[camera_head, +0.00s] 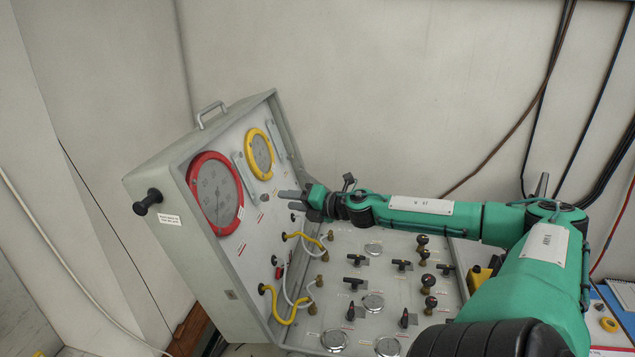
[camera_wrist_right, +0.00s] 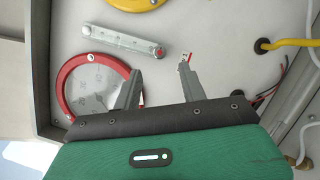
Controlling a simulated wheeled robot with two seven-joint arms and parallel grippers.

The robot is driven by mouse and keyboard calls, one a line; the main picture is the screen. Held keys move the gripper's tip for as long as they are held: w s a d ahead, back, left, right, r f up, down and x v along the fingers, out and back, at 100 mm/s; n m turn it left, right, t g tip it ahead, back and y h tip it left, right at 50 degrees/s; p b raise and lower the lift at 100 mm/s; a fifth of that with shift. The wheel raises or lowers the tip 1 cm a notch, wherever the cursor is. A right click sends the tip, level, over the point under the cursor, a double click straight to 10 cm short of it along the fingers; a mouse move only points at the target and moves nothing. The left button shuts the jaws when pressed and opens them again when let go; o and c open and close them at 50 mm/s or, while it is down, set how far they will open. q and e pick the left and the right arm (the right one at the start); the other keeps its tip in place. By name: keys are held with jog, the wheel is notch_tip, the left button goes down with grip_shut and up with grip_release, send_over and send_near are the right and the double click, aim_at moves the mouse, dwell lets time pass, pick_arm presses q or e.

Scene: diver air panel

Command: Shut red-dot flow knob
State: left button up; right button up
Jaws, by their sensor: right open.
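The air panel (camera_head: 338,241) is an open grey case with black knobs on its lower face. Several round-topped black knobs stand on brass stems at the right, among them one knob (camera_head: 430,302) and another (camera_head: 423,240). T-shaped black handles (camera_head: 357,260) and pointed black knobs (camera_head: 350,311) stand left of them. I cannot make out for certain which knob bears the red dot. My right gripper (camera_head: 290,200) is open and empty, in front of the upright gauge face and away from these knobs. Its two fingers (camera_wrist_right: 160,82) show apart in the right wrist view. My left gripper is not in view.
A red-rimmed gauge (camera_head: 215,192) and a yellow-rimmed gauge (camera_head: 259,153) are on the upright face. Yellow hoses (camera_head: 285,318) and white hoses loop below the right gripper. My right arm spans above the panel's back right. Cables hang on the wall at right.

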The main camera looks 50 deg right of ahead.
jog(key=v, duration=0.7)
dwell(0.4)
dwell(0.6)
